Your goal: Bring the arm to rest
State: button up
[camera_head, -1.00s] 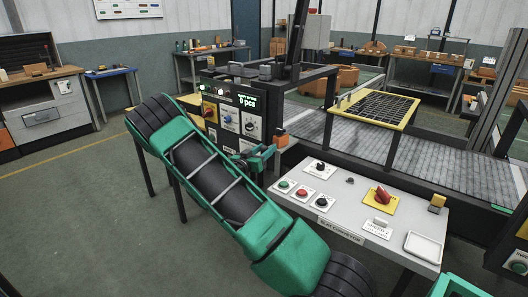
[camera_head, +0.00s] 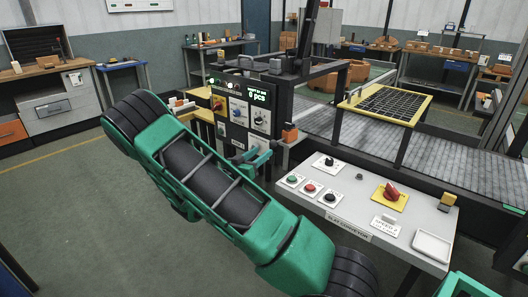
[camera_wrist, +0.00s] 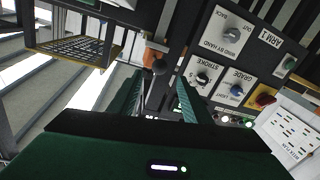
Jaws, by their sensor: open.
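My green and black arm (camera_head: 210,190) stretches across the head view from lower right to upper left, bent at its upper left end. My gripper (camera_head: 262,152) shows partly behind the arm, in front of the black control panel (camera_head: 243,110). In the wrist view its two green fingers (camera_wrist: 157,95) stand apart with nothing held between them. I cannot tell the exact gap to the panel.
A slat conveyor desk (camera_head: 375,220) with buttons and a red switch stands right of the arm. Behind it run a grey slatted conveyor (camera_head: 440,157) and a yellow-framed grid (camera_head: 388,103). Workbenches line the back. The floor (camera_head: 80,215) at left is clear.

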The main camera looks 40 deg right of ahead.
jog(key=shift+s+a, duration=0.15)
jog(key=shift+a, duration=0.3)
dwell(0.3)
jog(key=s+d+g+y, duration=0.1)
jog(key=s, duration=0.2)
jog(key=s+d+m+g+y, duration=0.1)
jog(key=s+d+g, duration=0.1)
jog(key=s+d+m+g+y, duration=0.1)
jog(key=s, duration=0.2)
jog(key=shift+s+d+r+g, duration=0.15)
jog(key=shift+s+r+g, duration=0.15)
jog(key=shift+s+r, duration=0.1)
jog(key=s+a+g+y, duration=0.2)
jog(key=s+y, duration=0.3)
jog(key=s, duration=0.5)
jog(key=s+a+r+n+t+y, duration=0.1)
jog(key=s+a+r+n+y, duration=0.2)
jog(key=s+a, duration=0.5)
jog(key=s+a+r+n+t+y, duration=0.1)
jog(key=s+a+r+n+y, duration=0.3)
jog(key=s+a, duration=0.4)
jog(key=s+n+y, duration=0.1)
jog(key=y, duration=0.1)
jog(key=shift+s+r+y, duration=0.25)
jog(key=shift+s+y, duration=0.05)
jog(key=shift+s, duration=0.05)
jog(key=shift+a, duration=0.1)
